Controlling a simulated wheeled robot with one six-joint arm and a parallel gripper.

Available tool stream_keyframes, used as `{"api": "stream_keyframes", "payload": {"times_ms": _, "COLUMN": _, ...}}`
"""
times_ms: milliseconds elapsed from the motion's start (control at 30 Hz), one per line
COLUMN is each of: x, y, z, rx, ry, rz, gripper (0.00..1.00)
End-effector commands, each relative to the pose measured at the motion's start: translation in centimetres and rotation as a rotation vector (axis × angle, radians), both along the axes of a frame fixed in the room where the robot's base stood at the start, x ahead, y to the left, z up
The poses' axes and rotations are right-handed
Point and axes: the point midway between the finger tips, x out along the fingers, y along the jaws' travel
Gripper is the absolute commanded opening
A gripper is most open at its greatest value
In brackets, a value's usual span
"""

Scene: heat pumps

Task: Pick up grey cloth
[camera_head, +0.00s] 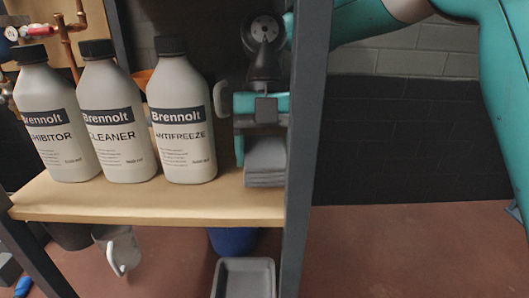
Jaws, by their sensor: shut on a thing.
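The grey cloth (265,164) is a folded stack at the right end of the wooden shelf, beside the dark upright post. My gripper (261,138) comes in from the right behind the post and points down over the cloth. It is shut on the cloth, with a teal finger at the cloth's left side. The other finger is mostly hidden by the black gripper part and the post. The cloth's lower edge is at the shelf board, and I cannot tell whether it is touching.
Bottles labelled inhibitor (54,125), cleaner (117,122) and antifreeze (180,125) stand left of the cloth on the shelf (150,208). The post (306,140) crosses in front of my arm. A grey tray (244,282) and a blue container (233,239) are below. The right floor is clear.

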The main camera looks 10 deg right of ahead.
Motion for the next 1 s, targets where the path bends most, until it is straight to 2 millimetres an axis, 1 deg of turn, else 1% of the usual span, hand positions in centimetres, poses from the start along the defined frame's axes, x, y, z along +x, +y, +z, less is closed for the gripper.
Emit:
{"api": "stream_keyframes", "payload": {"times_ms": 33, "x": 0.0, "y": 0.0, "z": 1.4, "rx": 0.000, "ry": 0.000, "rz": 0.000, "gripper": 0.49}}
{"api": "stream_keyframes", "payload": {"times_ms": 100, "x": 0.0, "y": 0.0, "z": 2.7, "rx": 0.000, "ry": 0.000, "rz": 0.000, "gripper": 0.49}}
{"api": "stream_keyframes", "payload": {"times_ms": 200, "x": 0.0, "y": 0.0, "z": 4.4, "rx": 0.000, "ry": 0.001, "rz": 0.000, "gripper": 0.49}}
{"api": "stream_keyframes", "payload": {"times_ms": 367, "x": 0.0, "y": 0.0, "z": 6.6, "rx": -0.001, "ry": 0.001, "rz": 0.000, "gripper": 0.49}}
{"api": "stream_keyframes", "payload": {"times_ms": 400, "x": -0.1, "y": -1.1, "z": 5.5, "rx": -0.001, "ry": 0.000, "rz": -0.005, "gripper": 0.49}}
{"api": "stream_keyframes", "payload": {"times_ms": 433, "x": -0.3, "y": -1.8, "z": 5.3, "rx": -0.001, "ry": -0.001, "rz": -0.007, "gripper": 0.49}}
{"api": "stream_keyframes", "payload": {"times_ms": 567, "x": -0.8, "y": -4.6, "z": 5.3, "rx": -0.001, "ry": -0.002, "rz": -0.007, "gripper": 0.49}}
{"api": "stream_keyframes", "payload": {"times_ms": 667, "x": -1.3, "y": -7.2, "z": 5.2, "rx": 0.000, "ry": -0.001, "rz": -0.008, "gripper": 0.49}}
{"api": "stream_keyframes", "payload": {"times_ms": 800, "x": -2.2, "y": -11.5, "z": 5.2, "rx": -0.001, "ry": -0.002, "rz": -0.009, "gripper": 0.49}}
{"api": "stream_keyframes", "payload": {"times_ms": 900, "x": -2.8, "y": -14.2, "z": 5.3, "rx": -0.001, "ry": -0.001, "rz": -0.007, "gripper": 0.49}}
{"api": "stream_keyframes", "payload": {"times_ms": 1000, "x": -3.2, "y": -16.2, "z": 5.4, "rx": -0.001, "ry": -0.001, "rz": -0.006, "gripper": 0.49}}
